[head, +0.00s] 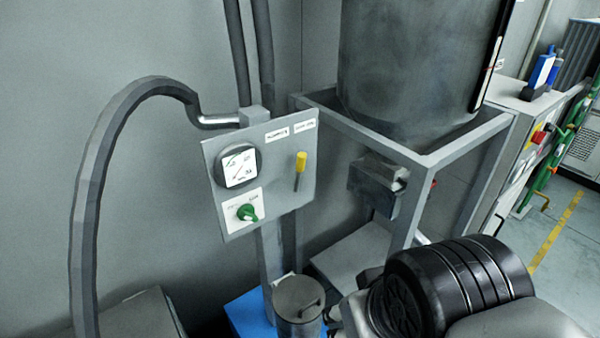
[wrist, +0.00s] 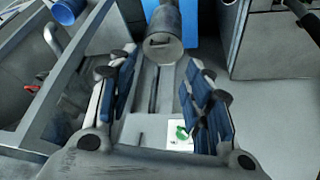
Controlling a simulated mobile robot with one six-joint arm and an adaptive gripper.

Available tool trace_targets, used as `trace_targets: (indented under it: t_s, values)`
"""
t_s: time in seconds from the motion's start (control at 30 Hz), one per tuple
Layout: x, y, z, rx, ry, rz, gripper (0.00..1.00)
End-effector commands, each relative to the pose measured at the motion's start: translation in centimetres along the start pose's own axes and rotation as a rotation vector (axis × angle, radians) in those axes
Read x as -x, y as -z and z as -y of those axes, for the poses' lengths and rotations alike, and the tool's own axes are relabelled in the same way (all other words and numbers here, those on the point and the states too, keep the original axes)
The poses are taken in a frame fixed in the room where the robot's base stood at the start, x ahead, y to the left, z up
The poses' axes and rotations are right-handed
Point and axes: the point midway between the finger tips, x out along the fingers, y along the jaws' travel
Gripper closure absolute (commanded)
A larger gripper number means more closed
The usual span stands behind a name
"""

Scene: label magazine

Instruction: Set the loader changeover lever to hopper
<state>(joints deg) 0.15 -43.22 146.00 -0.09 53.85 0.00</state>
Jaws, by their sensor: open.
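The changeover lever (head: 300,170) has a yellow grip on a dark stem and sits on the right half of a grey panel (head: 277,205). It stands nearly upright, grip up, leaning slightly right. Two white labels (head: 290,130) sit above it, too small to read surely; the grip is below the right one. My gripper (wrist: 160,60) is open and empty in the wrist view. The panel's green knob (wrist: 182,132) shows beyond and between its fingers. I cannot make out the lever in the wrist view.
The panel also carries a round gauge (head: 238,166). A thick grey hose (head: 85,200) arches at left. A metal frame (head: 430,160) holding a large drum (head: 420,60) stands at right. A lidded canister (head: 298,300) stands below the panel. Open space lies before the panel.

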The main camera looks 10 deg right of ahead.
Motion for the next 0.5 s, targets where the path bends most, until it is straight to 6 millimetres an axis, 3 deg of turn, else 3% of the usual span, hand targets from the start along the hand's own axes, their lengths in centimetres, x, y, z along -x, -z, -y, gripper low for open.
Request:
trace_targets:
  t_s: [0.37, 0.5]
  values:
    - [0.00, 0.00, 0.00, 0.000, 0.000, 0.000, 0.54]
    - [-0.15, -0.13, 0.15, -0.029, 0.013, 0.027, 0.62]
